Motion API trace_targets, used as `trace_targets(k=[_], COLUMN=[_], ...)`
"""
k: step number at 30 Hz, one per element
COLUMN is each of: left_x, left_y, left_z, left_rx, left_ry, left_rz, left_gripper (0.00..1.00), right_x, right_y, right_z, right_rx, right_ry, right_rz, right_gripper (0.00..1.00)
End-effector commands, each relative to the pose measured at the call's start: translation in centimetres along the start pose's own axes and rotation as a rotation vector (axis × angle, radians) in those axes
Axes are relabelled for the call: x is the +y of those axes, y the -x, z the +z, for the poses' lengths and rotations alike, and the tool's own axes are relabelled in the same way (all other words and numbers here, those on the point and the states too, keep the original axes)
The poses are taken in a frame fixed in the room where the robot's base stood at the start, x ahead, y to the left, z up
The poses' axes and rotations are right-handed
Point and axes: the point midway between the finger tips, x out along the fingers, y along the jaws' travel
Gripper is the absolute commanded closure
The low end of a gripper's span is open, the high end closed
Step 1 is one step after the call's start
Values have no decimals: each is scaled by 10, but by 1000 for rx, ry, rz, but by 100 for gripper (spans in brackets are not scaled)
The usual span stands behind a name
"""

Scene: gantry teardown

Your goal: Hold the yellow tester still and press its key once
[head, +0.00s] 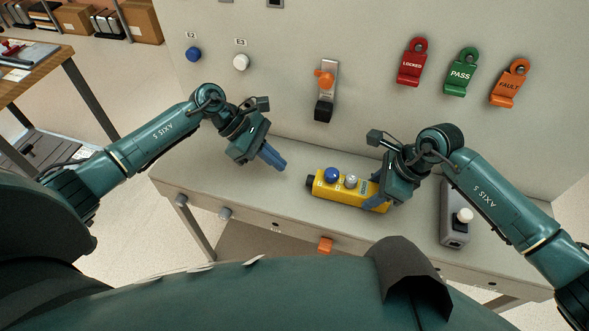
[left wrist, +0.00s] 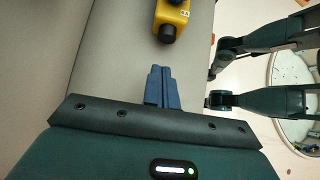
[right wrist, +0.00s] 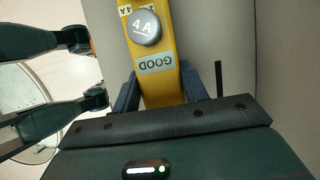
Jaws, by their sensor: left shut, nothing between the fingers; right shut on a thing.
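The yellow tester (head: 345,189) lies on the grey bench, with a blue round key (head: 332,174) and a grey round button (head: 351,181) on its upper face. My right gripper (head: 379,192) is shut on the tester's right end, one finger on each side. My left gripper (head: 274,161) is shut and empty, to the left of the tester and apart from it. In the left wrist view its closed fingers (left wrist: 162,88) point towards the tester's dark end (left wrist: 167,33).
A grey box with a white knob (head: 455,222) stands right of my right gripper. The back panel holds an orange-handled switch (head: 324,85) and red (head: 412,62), green (head: 461,72) and orange (head: 510,83) tags. Bench space left of the tester is clear.

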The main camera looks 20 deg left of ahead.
Motion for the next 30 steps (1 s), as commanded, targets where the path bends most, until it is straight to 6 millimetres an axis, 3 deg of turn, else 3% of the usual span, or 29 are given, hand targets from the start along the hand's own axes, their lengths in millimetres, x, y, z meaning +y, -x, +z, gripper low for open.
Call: trace_targets(k=[3,9,15,25,26,30], left_x=[1,1,1,1,1,1], left_y=[28,58,68,68,67,67], left_z=[-2,-2,-1,-2,-2,-2], left_rx=[5,5,4,4,4,4], left_ry=[1,2,2,2,2,3], left_rz=[3,1,1,1,1,1], left_gripper=[100,100,100,100,100,100], right_x=[-1,-1,-1,-1,-1,-1], right_y=[0,1,1,1,1,1], right_z=[-2,-3,-3,-3,-3,-3], right_rx=[3,5,6,6,6,6], right_ry=[-2,-3,-4,-4,-4,-4], right_rz=[-1,-1,-2,-2,-2,-2], right_gripper=[86,86,86,86,56,44])
